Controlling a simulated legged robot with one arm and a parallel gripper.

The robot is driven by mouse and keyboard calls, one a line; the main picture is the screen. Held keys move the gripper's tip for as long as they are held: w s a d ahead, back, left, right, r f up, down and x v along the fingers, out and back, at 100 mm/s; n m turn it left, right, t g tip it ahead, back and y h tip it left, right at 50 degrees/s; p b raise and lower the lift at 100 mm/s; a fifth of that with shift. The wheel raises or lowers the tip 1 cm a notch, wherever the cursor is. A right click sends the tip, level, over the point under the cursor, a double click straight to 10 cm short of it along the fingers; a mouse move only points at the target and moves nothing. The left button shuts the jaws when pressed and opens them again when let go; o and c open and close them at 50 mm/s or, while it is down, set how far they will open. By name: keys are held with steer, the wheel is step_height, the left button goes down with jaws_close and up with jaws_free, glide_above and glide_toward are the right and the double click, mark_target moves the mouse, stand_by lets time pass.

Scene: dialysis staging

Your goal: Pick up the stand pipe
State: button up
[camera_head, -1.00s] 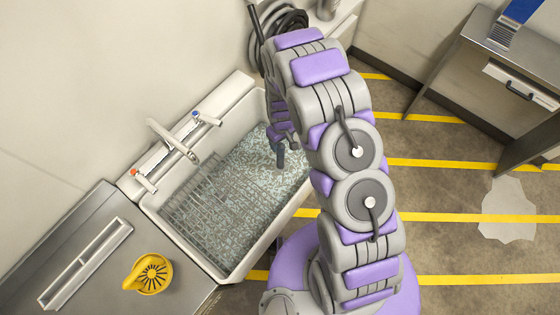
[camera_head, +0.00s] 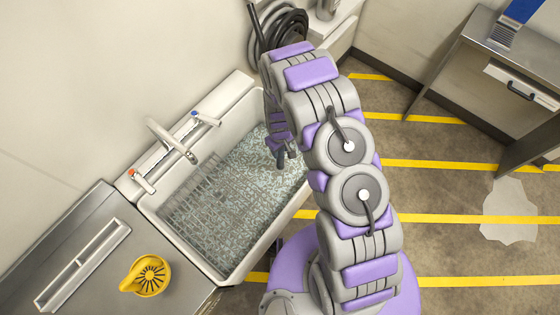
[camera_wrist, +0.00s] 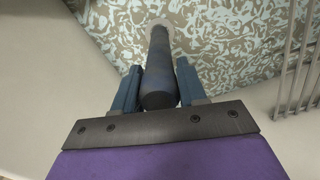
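The stand pipe (camera_wrist: 158,72) is a dark cylinder in the middle of the wrist view. Its near end lies between the two fingers of my gripper (camera_wrist: 158,88), and its far end points at a pale round patch on the speckled sink floor. The fingers sit flush against both sides of the pipe, with no clear gap. In the head view my gripper (camera_head: 285,158) points down over the right part of the sink (camera_head: 182,247). The pipe is hard to make out there, and I cannot tell whether its foot touches the sink floor.
A wire rack (camera_head: 200,205) lies in the sink, below the faucet (camera_head: 172,140). A yellow strainer (camera_head: 150,275) sits on the steel counter (camera_head: 95,285) at left. A coiled black hose (camera_head: 282,25) hangs behind my arm. Striped floor lies to the right.

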jaws_close()
steer(key=shift+r, duration=0.1)
stand_by(0.5)
